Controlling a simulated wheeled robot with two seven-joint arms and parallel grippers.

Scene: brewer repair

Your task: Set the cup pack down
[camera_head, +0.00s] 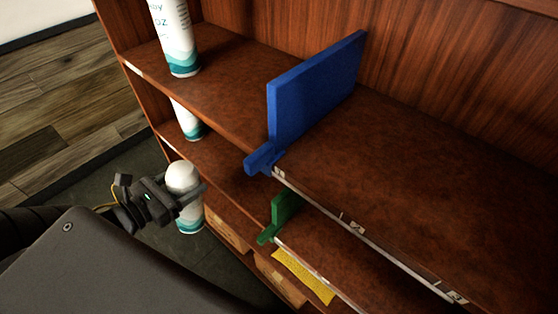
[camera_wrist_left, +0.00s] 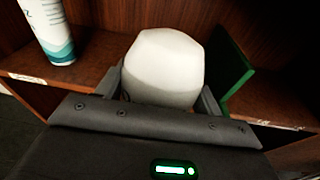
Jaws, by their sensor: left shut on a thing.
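The cup pack (camera_head: 184,177) is a tall white cylinder with a teal band at its bottom, upright in front of the shelf unit in the head view. My left gripper (camera_head: 190,193) is shut on its upper part. In the left wrist view the pack's rounded white top (camera_wrist_left: 165,62) sits between the two fingers of the left gripper (camera_wrist_left: 163,92); its lower part is hidden there. I cannot tell whether its base touches a surface. My right gripper is not in view.
A similar pack (camera_head: 176,42) stands on the upper shelf (camera_head: 225,80), and another (camera_head: 187,120) on the shelf below. A blue divider (camera_head: 312,95) and a green divider (camera_head: 284,209) stand upright on the shelves. A yellow piece (camera_head: 303,277) shows lower down. Right of the blue divider, the shelf is bare.

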